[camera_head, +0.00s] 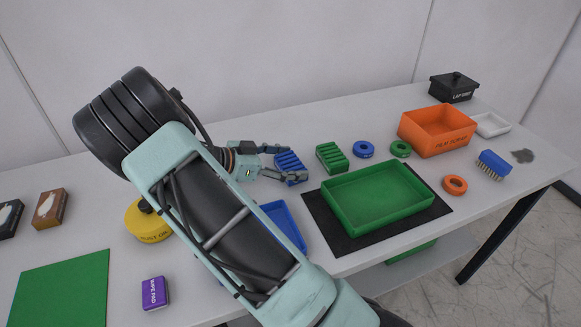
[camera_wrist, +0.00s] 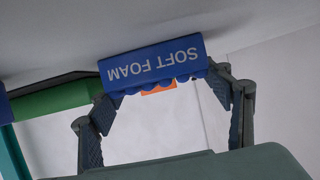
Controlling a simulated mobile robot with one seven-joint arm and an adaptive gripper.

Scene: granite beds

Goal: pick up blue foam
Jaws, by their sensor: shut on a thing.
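The blue foam (camera_head: 291,166) is a ridged block near the middle of the table in the head view. In the wrist view the blue foam (camera_wrist: 152,62) shows its "SOFT FOAM" lettering upside down. My gripper (camera_head: 283,162) comes at it from the left, with its fingers on either side of it. In the wrist view my gripper (camera_wrist: 162,92) is shut on the foam, one finger at each end. I cannot tell whether the foam touches the table or is slightly above it.
A green ridged block (camera_head: 332,157) stands just right of the foam. A green tray (camera_head: 378,222) on a black mat (camera_head: 318,212) lies in front, beside a blue tray (camera_head: 284,222) partly behind my arm. An orange bin (camera_head: 437,141) is farther right.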

